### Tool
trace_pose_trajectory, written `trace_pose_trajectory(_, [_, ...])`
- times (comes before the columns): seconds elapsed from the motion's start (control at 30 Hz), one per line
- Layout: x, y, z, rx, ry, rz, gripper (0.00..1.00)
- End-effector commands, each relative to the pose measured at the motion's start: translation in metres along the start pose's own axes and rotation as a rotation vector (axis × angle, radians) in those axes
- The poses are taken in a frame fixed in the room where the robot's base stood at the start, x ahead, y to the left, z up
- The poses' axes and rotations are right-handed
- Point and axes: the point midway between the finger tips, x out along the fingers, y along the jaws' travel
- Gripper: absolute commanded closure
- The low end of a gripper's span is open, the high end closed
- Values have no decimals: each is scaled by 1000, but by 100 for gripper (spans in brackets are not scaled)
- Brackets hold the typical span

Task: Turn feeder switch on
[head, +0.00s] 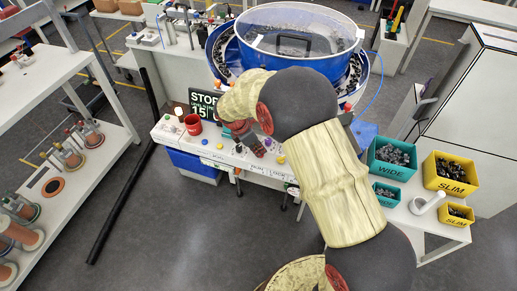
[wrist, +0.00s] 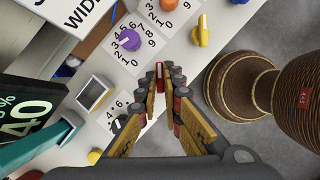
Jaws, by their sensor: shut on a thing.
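My gripper (wrist: 162,84) is over the white control panel (wrist: 185,58) in the wrist view. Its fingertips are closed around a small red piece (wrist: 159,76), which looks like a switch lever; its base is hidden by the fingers. Whether it is on or off cannot be told. In the head view my gripper (head: 255,147) reaches down to the panel along the front of the white bench, and the red piece cannot be told apart there.
The blue bowl feeder (head: 282,42) is behind.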

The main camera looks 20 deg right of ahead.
Motion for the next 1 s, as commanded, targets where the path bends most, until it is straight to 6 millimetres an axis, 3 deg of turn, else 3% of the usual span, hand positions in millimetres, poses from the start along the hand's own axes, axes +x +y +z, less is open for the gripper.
trace_pose_trajectory(0.57, [-1,1,0,43,1,-18,100])
trace_pose_trajectory(1.0, [-2,4,2,346,0,-145,100])
